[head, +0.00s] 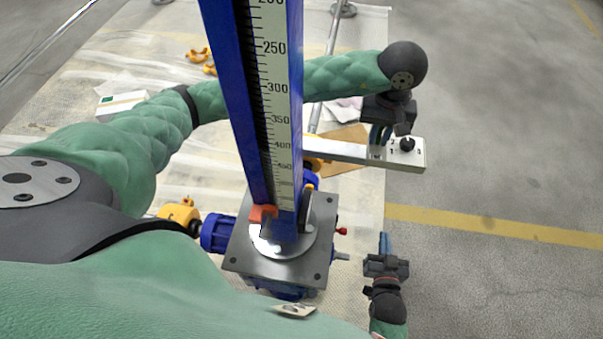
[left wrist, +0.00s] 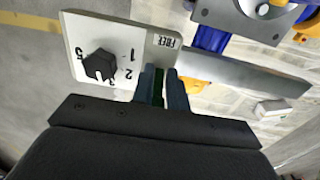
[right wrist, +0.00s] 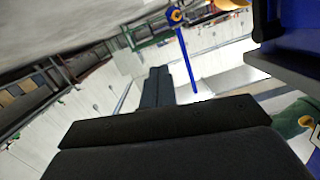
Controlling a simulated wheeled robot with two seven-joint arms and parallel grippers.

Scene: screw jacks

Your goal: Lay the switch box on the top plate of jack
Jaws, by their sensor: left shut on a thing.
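The switch box (head: 412,160) is pale with a black rotary knob and printed numbers. It also shows in the left wrist view (left wrist: 86,38), with a "FREE" label. My left gripper (head: 380,137) is shut on the switch box; its fingers (left wrist: 164,88) pinch it near the label. The box hangs right of and beyond the jack, apart from it. The jack's top plate (head: 240,258) is a grey square with corner holes and a round disc. My right gripper (head: 385,245) is shut and empty, right of the jack; its fingers (right wrist: 158,86) lie close together.
A blue column with a scale (head: 275,100) rises from the jack and hides part of the scene. A grey bar (head: 335,149) runs left from the box; I cannot tell whether it is joined. A blue motor (head: 217,232) sits left of the plate. Floor at right is clear.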

